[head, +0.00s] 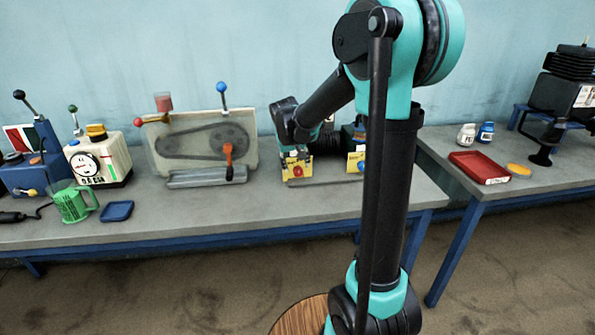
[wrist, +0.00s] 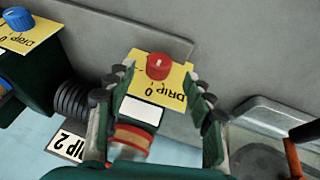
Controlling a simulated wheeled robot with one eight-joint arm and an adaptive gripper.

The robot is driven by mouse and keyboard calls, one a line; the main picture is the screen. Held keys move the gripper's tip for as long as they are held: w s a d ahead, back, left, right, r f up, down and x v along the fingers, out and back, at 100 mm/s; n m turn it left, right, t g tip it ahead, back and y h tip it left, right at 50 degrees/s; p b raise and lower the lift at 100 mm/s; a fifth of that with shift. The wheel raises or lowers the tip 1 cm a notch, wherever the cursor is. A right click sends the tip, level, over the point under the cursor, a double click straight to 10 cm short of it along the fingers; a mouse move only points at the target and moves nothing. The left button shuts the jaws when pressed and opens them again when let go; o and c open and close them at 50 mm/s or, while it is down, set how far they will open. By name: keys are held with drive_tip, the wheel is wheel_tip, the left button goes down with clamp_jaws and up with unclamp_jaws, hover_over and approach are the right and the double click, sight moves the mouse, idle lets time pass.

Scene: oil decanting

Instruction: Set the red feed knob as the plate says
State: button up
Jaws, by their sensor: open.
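The red feed knob (wrist: 158,66) sits on a yellow plate (wrist: 138,66) that reads "DRIP" and "0", upside down in the wrist view. A light pointer mark on the knob is too small to read surely. In the head view the red knob (head: 298,171) is low on the front of the unit. My gripper (wrist: 160,82) is open, its two fingers either side of the yellow plate, with the knob between and just beyond the tips, not gripped. A white plate (wrist: 68,146) reads "DRIP 2", upside down, at lower left in the wrist view.
A blue knob (wrist: 17,18) on another yellow plate stands to the left in the wrist view. A black ribbed part (wrist: 70,100) lies between. The belt-drive panel (head: 245,128) stands left of the unit in the head view. The bench front (head: 260,205) is clear.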

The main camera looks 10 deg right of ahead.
sight(298, 170)
drive_tip(key=shift+x, duration=2.2)
drive_tip(key=c, duration=1.2)
drive_tip(key=shift+o, duration=0.2)
drive_tip(key=shift+d, duration=0.1)
